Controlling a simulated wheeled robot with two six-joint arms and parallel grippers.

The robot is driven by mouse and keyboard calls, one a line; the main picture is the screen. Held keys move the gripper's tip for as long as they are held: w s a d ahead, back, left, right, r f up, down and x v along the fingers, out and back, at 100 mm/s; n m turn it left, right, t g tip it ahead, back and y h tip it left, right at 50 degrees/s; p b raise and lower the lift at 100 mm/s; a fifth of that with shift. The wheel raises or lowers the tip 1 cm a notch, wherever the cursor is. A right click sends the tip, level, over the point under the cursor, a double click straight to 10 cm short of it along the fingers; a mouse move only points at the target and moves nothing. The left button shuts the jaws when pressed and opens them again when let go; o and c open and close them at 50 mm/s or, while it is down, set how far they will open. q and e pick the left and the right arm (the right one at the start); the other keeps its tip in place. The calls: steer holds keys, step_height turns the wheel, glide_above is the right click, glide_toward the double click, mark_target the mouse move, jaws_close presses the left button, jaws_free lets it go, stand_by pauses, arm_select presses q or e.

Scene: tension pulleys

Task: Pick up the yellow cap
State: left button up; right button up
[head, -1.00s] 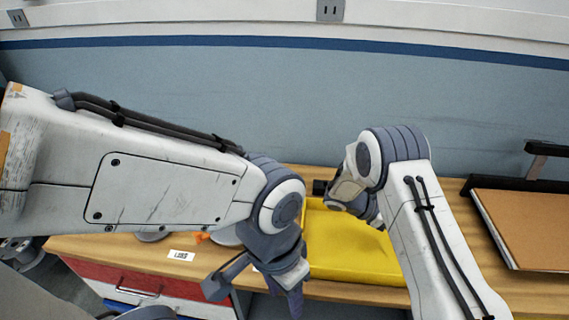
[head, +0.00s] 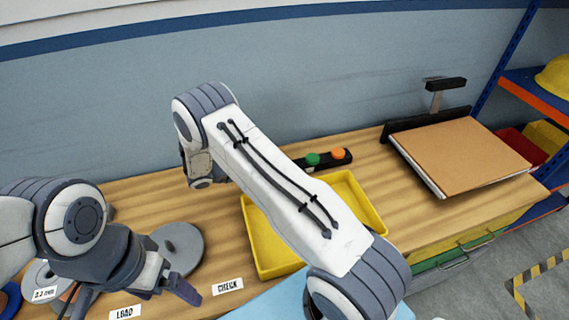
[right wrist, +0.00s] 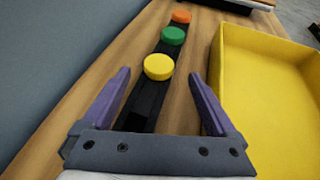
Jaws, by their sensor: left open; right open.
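The yellow cap (right wrist: 158,67) is a round disc on a black strip (right wrist: 146,98) in the right wrist view. It is the nearest of three caps, in front of a green cap (right wrist: 172,36) and an orange cap (right wrist: 181,17). My right gripper (right wrist: 165,95) is open and empty, its purple fingers spread on either side of the strip, short of the yellow cap. In the head view my right arm hides the yellow cap; the green cap (head: 312,159) and orange cap (head: 338,153) show. My left gripper (head: 130,305) is open at the bench's left front, away from the caps.
A yellow tray (right wrist: 225,90) lies close to the right of the strip. The wall (right wrist: 50,60) is on the left. Grey discs (head: 178,246) and LOAD and CHECK labels (head: 228,286) lie on the bench.

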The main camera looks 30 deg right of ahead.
steer(key=p+x, duration=0.1)
steer(key=x, duration=0.3)
steer(key=shift+r, duration=0.15)
steer(key=shift+d+f, duration=0.3)
steer(key=shift+d, duration=0.15)
steer(key=c, duration=1.4)
steer(key=shift+r, duration=0.15)
steer(key=shift+r, duration=0.65)
step_height(320, 180, up, 3)
steer(key=shift+s+f+b, duration=0.1)
steer(key=shift+b, duration=0.25)
steer(key=s+d+r, duration=0.1)
steer(key=s+r, duration=0.1)
steer(key=s, duration=0.1)
steer(key=s+d+r+b, duration=0.1)
steer(key=s+r, duration=0.1)
steer(key=s, duration=0.2)
steer(key=s+d+r, duration=0.2)
steer(key=s, duration=0.1)
steer(key=shift+s+d+r, duration=0.1)
steer(key=shift+s+r, duration=0.25)
